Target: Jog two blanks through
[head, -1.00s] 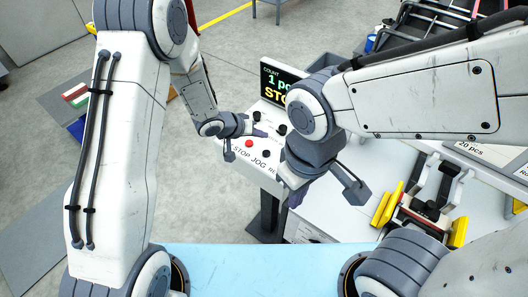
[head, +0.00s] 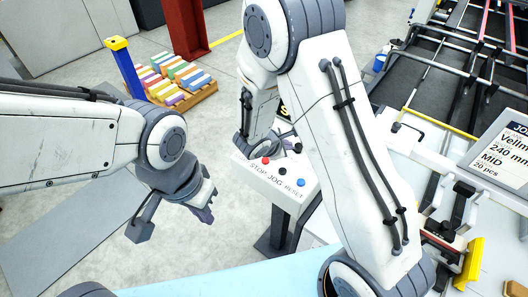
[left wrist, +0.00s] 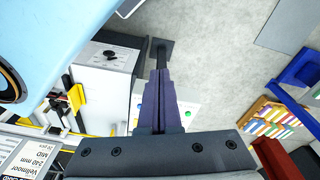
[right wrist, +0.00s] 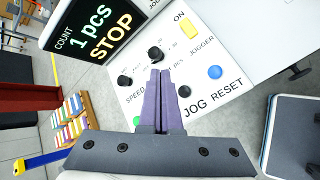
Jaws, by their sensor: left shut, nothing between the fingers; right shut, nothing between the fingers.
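The white control panel (head: 262,180) carries a red STOP button (head: 265,161), a black JOG button (right wrist: 184,91), a blue RESET button (right wrist: 214,72), a yellow ON switch and dark knobs. Its display (right wrist: 97,32) reads "1 pcs STOP". My right gripper (right wrist: 160,72) is shut and empty over the panel, its tips beside the JOG button and below a knob; I cannot tell whether they touch the panel. My left gripper (head: 208,205) is shut and empty in the air, left of the panel. I cannot make out any blank on the machine.
The folder gluer (head: 450,75) with rails and belts stands at the right. Its sign (head: 505,150) reads 240 mm, MID, 20 pcs. A pallet (head: 205,98) of coloured stacks and a blue post (head: 126,72) stand behind on the left. Grey floor is open left of the panel.

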